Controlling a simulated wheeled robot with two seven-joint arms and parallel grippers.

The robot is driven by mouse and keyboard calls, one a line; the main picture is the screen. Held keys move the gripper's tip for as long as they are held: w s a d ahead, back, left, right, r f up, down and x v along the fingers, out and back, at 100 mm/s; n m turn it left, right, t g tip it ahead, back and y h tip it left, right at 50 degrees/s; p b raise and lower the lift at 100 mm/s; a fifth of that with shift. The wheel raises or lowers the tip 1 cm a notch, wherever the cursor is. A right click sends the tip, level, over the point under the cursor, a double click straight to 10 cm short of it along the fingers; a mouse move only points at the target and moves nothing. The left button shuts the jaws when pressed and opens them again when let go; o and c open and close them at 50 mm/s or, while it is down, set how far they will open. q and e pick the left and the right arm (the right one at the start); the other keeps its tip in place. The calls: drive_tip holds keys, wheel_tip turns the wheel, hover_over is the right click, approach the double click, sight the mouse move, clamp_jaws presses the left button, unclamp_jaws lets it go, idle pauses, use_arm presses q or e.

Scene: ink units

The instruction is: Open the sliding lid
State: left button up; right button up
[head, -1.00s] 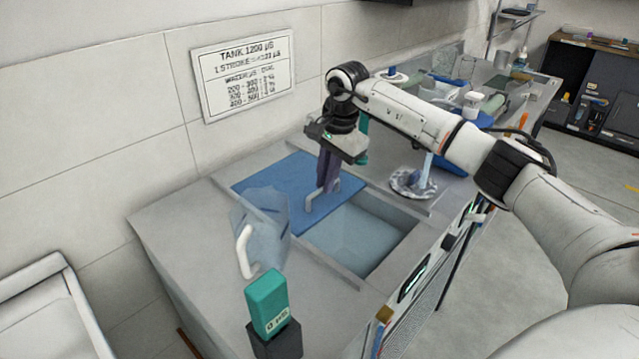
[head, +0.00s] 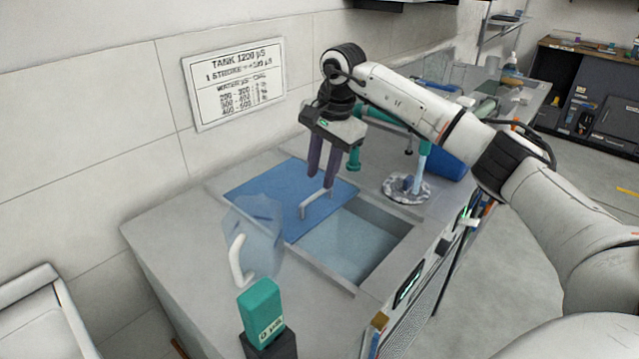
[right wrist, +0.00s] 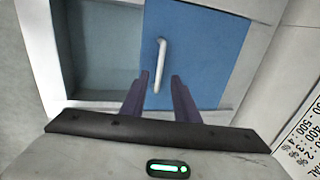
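The blue sliding lid (head: 270,196) covers the back-left part of a tank opening (head: 350,245) in the grey counter; the front-right part is uncovered and shows pale blue inside. A light bar handle (head: 316,200) stands on the lid near its edge by the opening. My right gripper (head: 320,180) hangs over the lid just above the handle, fingers pointing down. My left gripper is not in view.
A clear jug (head: 255,235) with a white handle stands at the lid's left edge. A teal meter (head: 262,312) sits on a dark block in front. A silver round fitting (head: 407,188) is right of the tank. A sign (head: 235,85) hangs on the wall.

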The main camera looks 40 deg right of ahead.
wheel_tip(320, 180, up, 6)
drive_tip(key=s, duration=0.1)
drive_tip(key=shift+d, duration=0.15)
drive_tip(key=shift+s, duration=0.1)
idle(0.4)
